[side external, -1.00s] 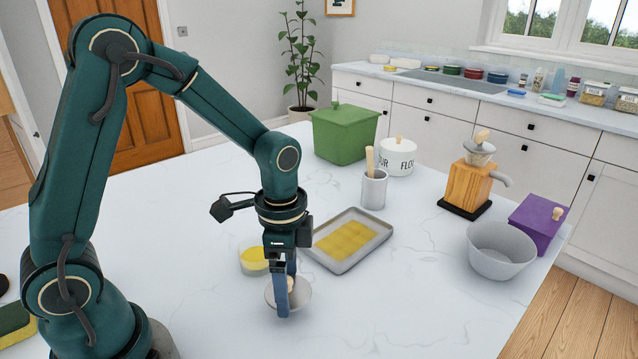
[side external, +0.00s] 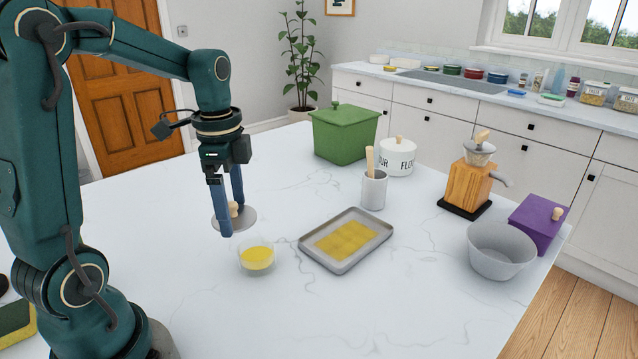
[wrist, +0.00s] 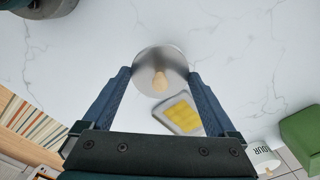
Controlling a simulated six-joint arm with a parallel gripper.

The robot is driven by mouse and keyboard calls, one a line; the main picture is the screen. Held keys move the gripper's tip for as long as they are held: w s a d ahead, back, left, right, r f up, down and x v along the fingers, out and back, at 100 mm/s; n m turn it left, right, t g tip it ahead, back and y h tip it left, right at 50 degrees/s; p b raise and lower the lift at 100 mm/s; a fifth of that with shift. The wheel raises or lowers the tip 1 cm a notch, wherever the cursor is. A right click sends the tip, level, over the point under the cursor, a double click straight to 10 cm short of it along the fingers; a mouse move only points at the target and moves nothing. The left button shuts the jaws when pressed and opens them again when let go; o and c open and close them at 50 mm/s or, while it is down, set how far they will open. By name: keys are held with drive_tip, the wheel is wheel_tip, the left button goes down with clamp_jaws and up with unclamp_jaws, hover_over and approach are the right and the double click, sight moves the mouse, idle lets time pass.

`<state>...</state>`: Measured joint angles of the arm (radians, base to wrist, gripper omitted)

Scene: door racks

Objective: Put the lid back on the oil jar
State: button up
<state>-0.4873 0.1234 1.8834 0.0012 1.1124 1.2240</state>
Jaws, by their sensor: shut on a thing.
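The lid (side external: 246,221) is a round grey disc with a pale wooden knob, also seen in the wrist view (wrist: 160,60). My gripper (side external: 233,214) points down and is shut on the lid, with its fingers on either side of the knob. The lid is held above the counter. The oil jar (side external: 257,258) is a small clear glass vessel with yellow oil, open at the top. It stands on the counter just right of and nearer than the lid in the side view. I cannot make out the jar in the wrist view.
A grey tray (side external: 304,243) with a yellow slab lies right of the jar. Farther back are a utensil crock (side external: 374,191), a flour canister (side external: 398,158) and a green bin (side external: 344,137). A grinder (side external: 466,185), bowl (side external: 500,252) and purple box (side external: 538,224) stand at right. The front counter is clear.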

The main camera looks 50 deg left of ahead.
sight(250, 209)
drive_tip(key=w, duration=0.2)
drive_tip(key=shift+w+a+f, duration=0.15)
drive_tip(key=shift+w+a, duration=0.05)
drive_tip(key=shift+w, duration=0.1)
drive_tip(key=shift+w+f, duration=0.2)
drive_tip(key=shift+w, duration=0.1)
drive_tip(key=shift+d+f, duration=0.15)
drive_tip(key=shift+f, duration=3.2)
drive_tip(key=shift+f, duration=0.15)
drive_tip(key=o, duration=1)
drive_tip(key=shift+c, duration=0.2)
